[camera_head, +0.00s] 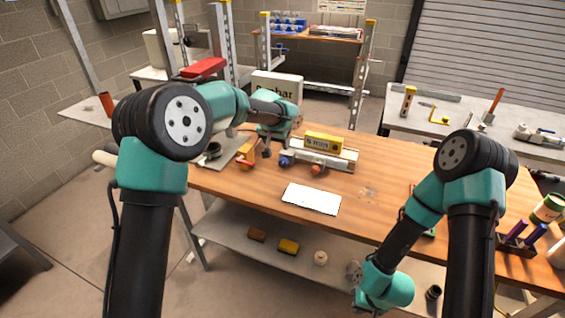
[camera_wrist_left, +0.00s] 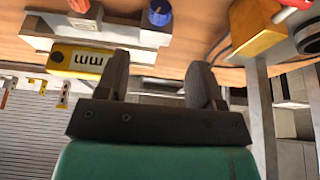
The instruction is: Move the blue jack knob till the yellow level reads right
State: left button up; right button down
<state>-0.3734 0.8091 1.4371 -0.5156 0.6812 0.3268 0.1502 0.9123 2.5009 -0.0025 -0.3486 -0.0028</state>
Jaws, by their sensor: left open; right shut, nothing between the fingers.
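The yellow level (camera_head: 323,142) lies on a pale metal fixture (camera_head: 340,155) on the wooden bench. It also shows in the left wrist view (camera_wrist_left: 80,60), where its dial is too small to read surely. The blue jack knob (camera_head: 284,161) is at the fixture's front left; it shows at the top of the left wrist view (camera_wrist_left: 160,12). An orange knob (camera_head: 316,169) is to its right. My left gripper (camera_head: 274,146) is open and empty, just behind and left of the blue knob, apart from it. My right gripper (camera_head: 354,274) is low at the bench's front, shut and empty.
A white sheet (camera_head: 312,199) lies on the bench in front of the fixture. A yellow-orange block (camera_head: 246,153) stands left of my left gripper. Markers in a holder (camera_head: 516,240) are at the right end. The bench right of the fixture is mostly clear.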

aim_at(283, 161)
pick_arm(q)
jog(key=x, duration=1.4)
jog(key=shift+s, duration=0.1)
jog(key=shift+c, duration=0.2)
jog(key=c, duration=0.8)
jog(key=shift+c, duration=0.2)
jog(key=shift+f+y, duration=0.1)
jog(key=shift+y, duration=0.5)
jog(key=o, duration=0.9)
